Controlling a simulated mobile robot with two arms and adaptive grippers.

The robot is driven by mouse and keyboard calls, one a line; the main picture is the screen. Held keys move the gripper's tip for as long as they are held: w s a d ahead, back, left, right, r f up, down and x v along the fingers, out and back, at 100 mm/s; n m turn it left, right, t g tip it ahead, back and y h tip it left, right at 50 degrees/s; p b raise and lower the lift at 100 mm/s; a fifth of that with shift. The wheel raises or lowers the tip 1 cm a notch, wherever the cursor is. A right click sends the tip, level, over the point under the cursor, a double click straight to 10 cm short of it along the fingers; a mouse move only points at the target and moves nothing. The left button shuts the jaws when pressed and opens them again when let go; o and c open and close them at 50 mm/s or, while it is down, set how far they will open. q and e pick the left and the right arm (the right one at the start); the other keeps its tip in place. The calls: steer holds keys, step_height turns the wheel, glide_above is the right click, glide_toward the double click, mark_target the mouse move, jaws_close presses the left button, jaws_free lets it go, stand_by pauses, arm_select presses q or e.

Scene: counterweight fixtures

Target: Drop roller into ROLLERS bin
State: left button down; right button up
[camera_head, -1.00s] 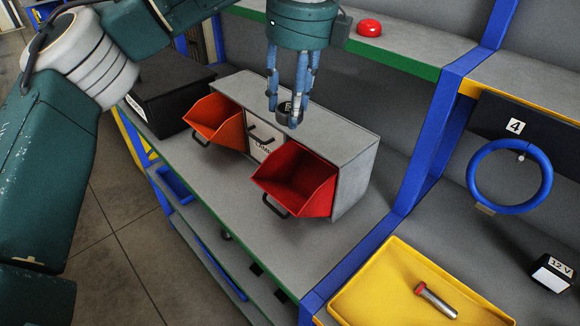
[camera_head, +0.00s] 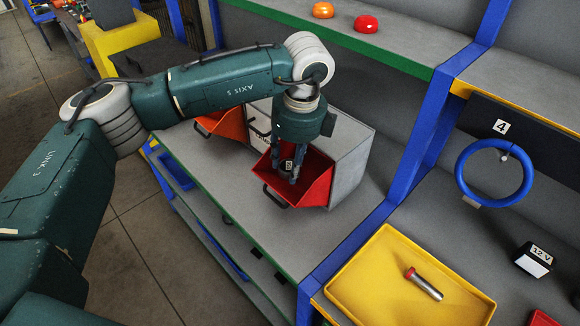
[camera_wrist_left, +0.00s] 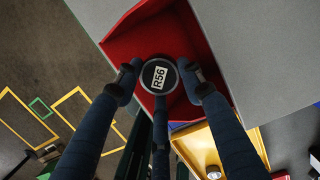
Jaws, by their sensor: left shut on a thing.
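My left gripper (camera_head: 287,172) is shut on a roller (camera_head: 287,164), a dark round piece with a pale label on its end. In the left wrist view the roller (camera_wrist_left: 158,76) reads "R56" and sits between the blue fingers. The gripper points down into the mouth of the open red bin (camera_head: 316,187), and the red bin (camera_wrist_left: 122,50) lies behind the roller in the wrist view. I cannot tell whether the roller touches the bin floor. No ROLLERS lettering is readable. My right gripper is not in view.
The grey bin cabinet (camera_head: 352,165) also holds an open orange bin (camera_head: 228,124), partly behind my arm. A yellow tray (camera_head: 365,285) with a metal cylinder (camera_head: 424,284) stands at lower right. A blue ring (camera_head: 496,196) hangs at right. The shelf before the cabinet is clear.

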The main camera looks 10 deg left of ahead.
mark_target(290, 168)
arm_select(q)
step_height(290, 168, down, 2)
steer(key=shift+f+p, duration=0.15)
steer(key=shift+p, duration=0.3)
steer(key=shift+f, duration=0.3)
steer(key=shift+f, duration=0.2)
steer(key=c, duration=1.4)
jaws_free()
steer(key=shift+o, duration=0.2)
steer(key=shift+r, duration=0.1)
